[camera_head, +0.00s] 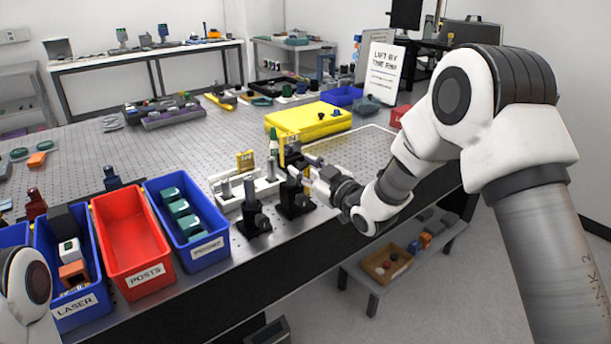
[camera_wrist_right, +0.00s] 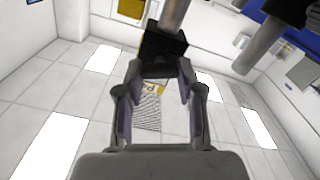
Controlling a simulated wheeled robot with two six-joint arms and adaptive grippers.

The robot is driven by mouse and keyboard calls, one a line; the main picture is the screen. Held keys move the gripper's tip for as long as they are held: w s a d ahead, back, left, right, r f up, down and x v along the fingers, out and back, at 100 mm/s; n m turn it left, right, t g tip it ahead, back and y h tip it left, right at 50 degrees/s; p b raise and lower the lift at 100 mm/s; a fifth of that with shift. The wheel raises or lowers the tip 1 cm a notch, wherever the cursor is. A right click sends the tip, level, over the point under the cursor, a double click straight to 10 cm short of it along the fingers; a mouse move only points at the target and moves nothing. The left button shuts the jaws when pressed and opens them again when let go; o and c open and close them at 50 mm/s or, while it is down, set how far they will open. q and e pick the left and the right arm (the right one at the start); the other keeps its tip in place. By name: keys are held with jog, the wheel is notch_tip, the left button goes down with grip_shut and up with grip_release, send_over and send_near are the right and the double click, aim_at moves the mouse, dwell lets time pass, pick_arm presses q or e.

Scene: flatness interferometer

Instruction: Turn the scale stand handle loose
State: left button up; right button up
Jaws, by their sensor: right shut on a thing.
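The scale stand (camera_head: 295,198) is a black post holder with an upright post near the table's front edge. My right gripper (camera_head: 309,174) reaches it from the right at the height of its upper part. In the right wrist view my right gripper (camera_wrist_right: 160,80) has its fingertips closed around a black piece of the stand, its handle (camera_wrist_right: 162,48), below a grey post (camera_wrist_right: 175,14). A striped card with a yellow top (camera_wrist_right: 148,106) shows between the fingers. The fingers partly hide the handle. My left gripper is out of view; only part of my left arm shows.
A second black post holder (camera_head: 253,216) stands close on the left. Beyond are a white rack (camera_head: 226,204), a green-capped bottle (camera_head: 273,144) and a yellow case (camera_head: 308,122). A red bin (camera_head: 130,240) and blue bins, one blue bin (camera_head: 206,254) nearest, line the front edge.

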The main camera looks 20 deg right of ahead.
jog(key=shift+a+f+n+b, duration=0.1)
jog(key=shift+n+b, duration=3.2)
jog(key=shift+n, duration=0.05)
jog(key=shift+a+f+n+b, duration=0.1)
jog(key=shift+n+b, duration=3.2)
jog(key=shift+n, duration=0.05)
jog(key=o, duration=1.2)
jog(key=shift+c, duration=0.2)
jog(key=v, duration=1.2)
